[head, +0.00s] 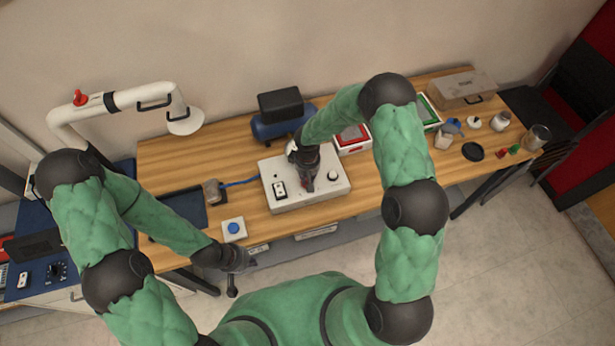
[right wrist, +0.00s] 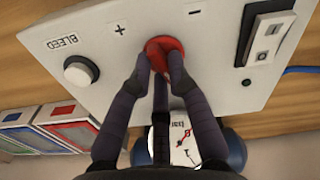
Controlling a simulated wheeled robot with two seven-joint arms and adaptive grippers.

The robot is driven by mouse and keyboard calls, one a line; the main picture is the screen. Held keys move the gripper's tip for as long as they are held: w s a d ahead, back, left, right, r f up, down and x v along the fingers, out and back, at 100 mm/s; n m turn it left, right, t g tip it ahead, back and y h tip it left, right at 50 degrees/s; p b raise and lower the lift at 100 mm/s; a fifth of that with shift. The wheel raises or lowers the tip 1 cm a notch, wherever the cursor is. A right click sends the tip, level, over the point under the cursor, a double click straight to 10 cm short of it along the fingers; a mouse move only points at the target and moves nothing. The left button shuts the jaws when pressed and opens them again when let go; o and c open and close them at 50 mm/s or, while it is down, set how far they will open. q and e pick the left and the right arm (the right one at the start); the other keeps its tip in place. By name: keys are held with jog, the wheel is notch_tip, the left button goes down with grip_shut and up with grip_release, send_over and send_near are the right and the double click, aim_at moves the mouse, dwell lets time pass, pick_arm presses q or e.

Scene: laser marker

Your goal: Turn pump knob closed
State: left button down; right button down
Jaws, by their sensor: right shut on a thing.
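The pump control box is a white panel (head: 327,192) on the wooden table, and it fills much of the right wrist view (right wrist: 130,28). A round red knob (right wrist: 165,47) sits on it between the plus and minus marks. My right gripper (right wrist: 158,68) is shut on the red knob, its dark fingers around it and hiding part of it. In the head view my right gripper (head: 307,182) comes down onto the panel from above. My left gripper (head: 237,263) hangs near the table's front edge, away from the panel; its finger opening is unclear.
The panel also carries a BLEED button (right wrist: 80,70) and a rocker switch (right wrist: 268,35). A blue compressor (head: 272,127) stands behind it. A blue button box (head: 234,229) is at the left. Red and green trays (head: 353,139) and several jars are at the right.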

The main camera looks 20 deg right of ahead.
jog(key=shift+n+b, duration=0.45)
jog(key=shift+n, duration=0.65)
jog(key=n, duration=0.2)
jog(key=shift+w+n+b, duration=0.1)
jog(key=shift+n+b, duration=0.2)
jog(key=shift+b, duration=0.05)
jog(key=n, duration=0.5)
jog(key=shift+a, duration=0.15)
jog(key=n, duration=0.6)
jog(key=shift+a+n, duration=0.1)
jog(key=shift+n, duration=0.3)
jog(key=n+p, duration=0.2)
jog(key=n, duration=0.4)
jog(key=shift+a, duration=0.1)
jog(key=shift+n, duration=0.3)
